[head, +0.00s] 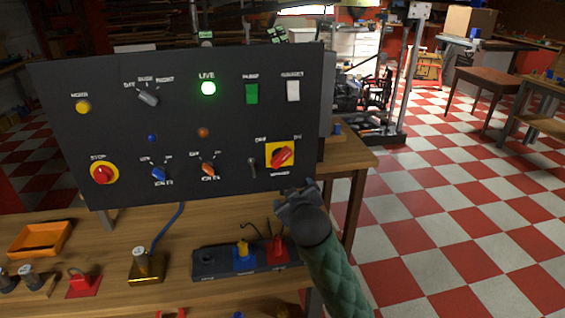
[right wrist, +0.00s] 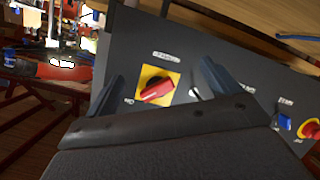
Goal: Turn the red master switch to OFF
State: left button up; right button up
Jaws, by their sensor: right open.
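The red master switch (head: 281,157) is a red rotary handle on a yellow square plate at the lower right of the black panel. Its handle slants up to the right, toward the ON label; the OFF label is at its upper left. The switch also shows in the right wrist view (right wrist: 156,92), between the two fingers and apart from them. My right gripper (head: 297,194) is just below the switch in the head view. In the right wrist view the right gripper (right wrist: 162,74) is open and empty. My left gripper is not in view.
The panel (head: 220,130) carries a lit green LIVE lamp (head: 208,88), a small toggle (head: 252,167) left of the switch, an orange knob (head: 208,169) and a red stop button (head: 103,174). Below, a dark block with plugs (head: 215,261) stands on the wooden bench (head: 190,292).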

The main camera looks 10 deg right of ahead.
aim_at(282, 160)
jog(key=w+r+n+t, duration=0.1)
jog(key=w, duration=0.1)
jog(key=w+a+r+n+t+p, duration=0.1)
jog(key=w+r, duration=0.1)
jog(key=w, duration=0.1)
jog(key=w+r+n+t, duration=0.1)
jog(key=w+r, duration=0.1)
jog(key=w, duration=0.1)
jog(key=shift+w+a+t+y+p, duration=0.1)
jog(key=shift+a+t+y+p, duration=0.05)
jog(key=shift+t+y+p, duration=0.2)
jog(key=shift+w+f, duration=0.15)
jog(key=shift+w, duration=0.6)
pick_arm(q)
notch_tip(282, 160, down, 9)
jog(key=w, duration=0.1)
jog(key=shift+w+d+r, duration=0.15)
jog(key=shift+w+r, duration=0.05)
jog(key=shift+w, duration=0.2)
pick_arm(e)
jog(key=c, duration=1)
